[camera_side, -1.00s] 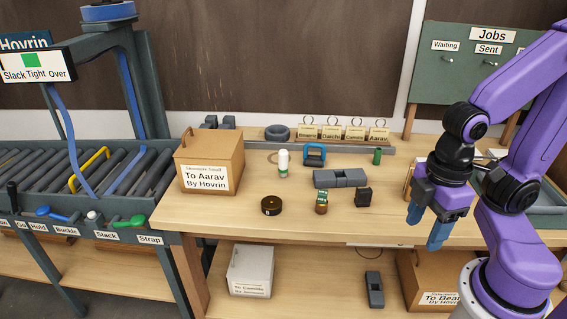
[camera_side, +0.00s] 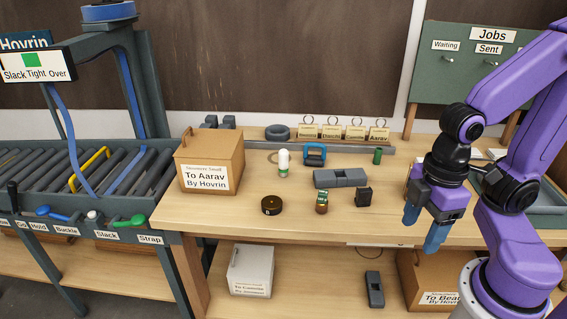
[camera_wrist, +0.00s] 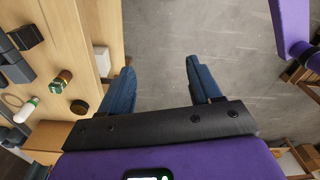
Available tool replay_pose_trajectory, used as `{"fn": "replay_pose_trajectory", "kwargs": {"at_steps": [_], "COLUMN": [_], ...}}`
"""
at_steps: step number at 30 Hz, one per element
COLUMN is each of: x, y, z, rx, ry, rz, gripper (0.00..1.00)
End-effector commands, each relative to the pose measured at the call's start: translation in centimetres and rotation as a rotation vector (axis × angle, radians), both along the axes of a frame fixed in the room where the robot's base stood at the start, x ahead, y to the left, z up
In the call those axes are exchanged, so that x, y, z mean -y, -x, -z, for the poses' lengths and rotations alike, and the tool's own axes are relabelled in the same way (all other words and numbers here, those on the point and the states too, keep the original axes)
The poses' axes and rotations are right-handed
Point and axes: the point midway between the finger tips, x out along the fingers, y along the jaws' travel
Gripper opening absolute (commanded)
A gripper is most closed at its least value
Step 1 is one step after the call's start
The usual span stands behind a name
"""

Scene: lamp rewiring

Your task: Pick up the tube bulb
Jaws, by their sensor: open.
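A white rounded tube with a green base, which looks like the tube bulb (camera_side: 284,161), stands upright on the workbench (camera_side: 235,215), right of the cardboard box. It also shows at the left edge of the wrist view (camera_wrist: 26,110). My gripper (camera_side: 424,225) is open and empty, pointing down at the bench's front edge on the right, far from the bulb. In the wrist view my gripper (camera_wrist: 160,68) has its two blue fingers spread apart with grey floor between them.
A box labelled To Aarav (camera_side: 209,160) stands left of the bulb. A dark round spool (camera_side: 271,205), a small green-topped part (camera_side: 321,202), a grey block (camera_side: 340,178), a black block (camera_side: 363,197), a blue-handled item (camera_side: 314,154) and a green cylinder (camera_side: 377,156) stand around it.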

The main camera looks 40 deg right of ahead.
Motion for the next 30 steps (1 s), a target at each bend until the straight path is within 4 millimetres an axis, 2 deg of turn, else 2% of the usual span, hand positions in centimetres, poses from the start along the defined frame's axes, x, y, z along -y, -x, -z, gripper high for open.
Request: {"fn": "replay_pose_trajectory", "kwargs": {"at_steps": [5, 8, 12, 16, 20, 23, 27, 30], "x": [-4.0, -6.8, -9.5, -10.5, -9.7, -8.0, -4.1, -1.1], "y": [-2.9, -6.0, -11.2, -16.6, -22.0, -25.9, -30.3, -32.2], "z": [1.6, 2.7, 4.1, 5.4, 6.6, 7.4, 8.2, 8.4], "rx": [0.004, 0.029, 0.104, 0.21, 0.355, 0.49, 0.708, 0.865], "ry": [-0.13, -0.235, -0.363, -0.455, -0.518, -0.541, -0.532, -0.505], "rz": [0.128, 0.252, 0.441, 0.622, 0.803, 0.932, 1.093, 1.175], "gripper": [0.63, 0.63, 0.63, 0.63, 0.63, 0.63, 0.63, 0.63]}}
